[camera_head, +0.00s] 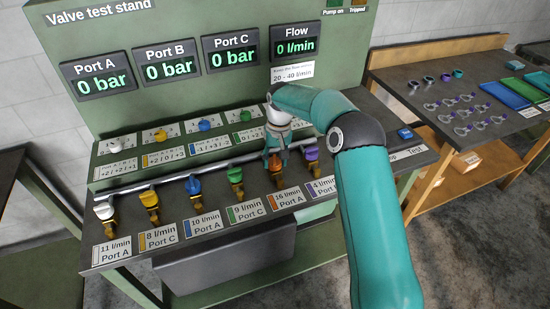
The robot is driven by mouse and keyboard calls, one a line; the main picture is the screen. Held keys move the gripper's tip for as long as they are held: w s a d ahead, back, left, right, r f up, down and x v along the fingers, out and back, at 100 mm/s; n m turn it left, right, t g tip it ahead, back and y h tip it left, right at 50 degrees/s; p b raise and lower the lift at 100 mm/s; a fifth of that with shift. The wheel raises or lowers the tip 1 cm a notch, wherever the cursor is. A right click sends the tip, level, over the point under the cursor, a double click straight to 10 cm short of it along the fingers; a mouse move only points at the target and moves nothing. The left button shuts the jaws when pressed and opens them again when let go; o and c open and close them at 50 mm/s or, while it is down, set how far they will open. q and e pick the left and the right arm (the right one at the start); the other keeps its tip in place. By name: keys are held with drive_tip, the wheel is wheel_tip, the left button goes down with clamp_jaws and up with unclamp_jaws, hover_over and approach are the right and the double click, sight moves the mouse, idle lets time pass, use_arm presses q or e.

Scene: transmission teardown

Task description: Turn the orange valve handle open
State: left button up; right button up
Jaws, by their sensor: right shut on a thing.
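The orange valve handle (275,162) is in the front row of the valve test stand, above the label "16 l/min Port A" (286,199). My right gripper (276,150) reaches down over it and is shut on it. The gripper fingers hide much of the handle, so its exact angle cannot be told. The orange valve's lower body (278,180) shows beneath the fingers. The Port A display (97,77), Port B display, Port C display and the flow display (294,42) all read 0. My left gripper is not in view.
White, yellow (150,200), blue (193,186) and green (235,175) valves stand left of the orange one; a purple valve (312,155) is close on its right. Several knobs line the row behind. A side table (440,105) at right holds rings and trays.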

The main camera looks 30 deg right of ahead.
sight(277, 160)
drive_tip(key=shift+w+r+n+p, duration=0.1)
drive_tip(key=shift+n+p, duration=0.1)
drive_tip(key=shift+n, duration=0.75)
drive_tip(key=shift+w+r+n+p, duration=0.1)
drive_tip(key=shift+n+p, duration=0.05)
drive_tip(key=shift+n, duration=0.8)
drive_tip(key=o, duration=0.9)
drive_tip(key=shift+d, duration=0.1)
drive_tip(key=shift+c, duration=0.2)
drive_tip(key=shift+o, duration=1.4)
drive_tip(key=shift+f, duration=0.1)
drive_tip(key=shift+s, duration=0.1)
wheel_tip(277, 160, up, 12)
drive_tip(key=shift+d, duration=0.4)
drive_tip(key=shift+d+f, duration=0.1)
drive_tip(key=shift+f, duration=0.05)
